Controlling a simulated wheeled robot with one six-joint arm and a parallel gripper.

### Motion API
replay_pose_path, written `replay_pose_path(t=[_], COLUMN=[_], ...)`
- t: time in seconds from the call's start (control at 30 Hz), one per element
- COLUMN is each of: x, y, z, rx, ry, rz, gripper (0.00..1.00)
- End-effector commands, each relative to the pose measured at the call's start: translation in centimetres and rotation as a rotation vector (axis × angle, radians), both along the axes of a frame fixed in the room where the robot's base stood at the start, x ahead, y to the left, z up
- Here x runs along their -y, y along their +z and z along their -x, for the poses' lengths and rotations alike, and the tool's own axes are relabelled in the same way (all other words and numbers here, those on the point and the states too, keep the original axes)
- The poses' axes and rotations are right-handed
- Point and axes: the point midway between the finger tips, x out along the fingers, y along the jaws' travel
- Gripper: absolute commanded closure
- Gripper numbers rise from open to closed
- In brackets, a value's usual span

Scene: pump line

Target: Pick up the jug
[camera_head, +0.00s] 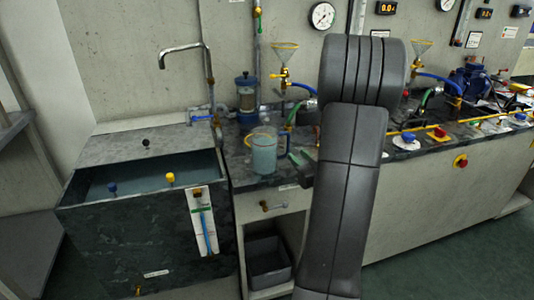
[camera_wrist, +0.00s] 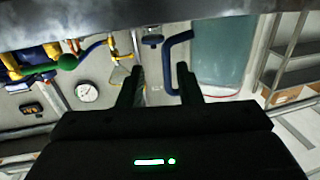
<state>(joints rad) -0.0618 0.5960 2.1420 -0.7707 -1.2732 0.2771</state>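The jug (camera_head: 264,152) is a clear vessel with bluish-grey contents, standing upright on the dark counter just right of the sink. Its handle faces right, towards my gripper (camera_head: 301,160). In the wrist view, which is upside down, the jug (camera_wrist: 222,52) fills the area right of the fingers, and its dark blue handle (camera_wrist: 168,68) shows beside and partly behind the right finger. My gripper (camera_wrist: 160,75) is open, with a clear gap between its fingers. I cannot tell whether a finger touches the handle. My arm hides part of the counter in the head view.
A sink basin (camera_head: 150,180) with a tall tap (camera_head: 185,47) stands left of the jug. A blue-capped cylinder (camera_head: 246,95) and a funnel on yellow fittings (camera_head: 284,60) stand behind it. Hoses and valves line the counter to the right. A grey bin (camera_head: 268,262) sits below.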

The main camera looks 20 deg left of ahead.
Motion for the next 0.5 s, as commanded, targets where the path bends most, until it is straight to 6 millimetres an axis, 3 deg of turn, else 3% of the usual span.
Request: replay_pose_path(t=[0.2, 0.5], x=[-1.1, -4.2], y=[0.1, 0.5], z=[-0.7, -3.0], rx=[0.001, 0.001], ry=[0.002, 0.002], rz=[-0.001, -0.001], gripper=[0.68, 0.68])
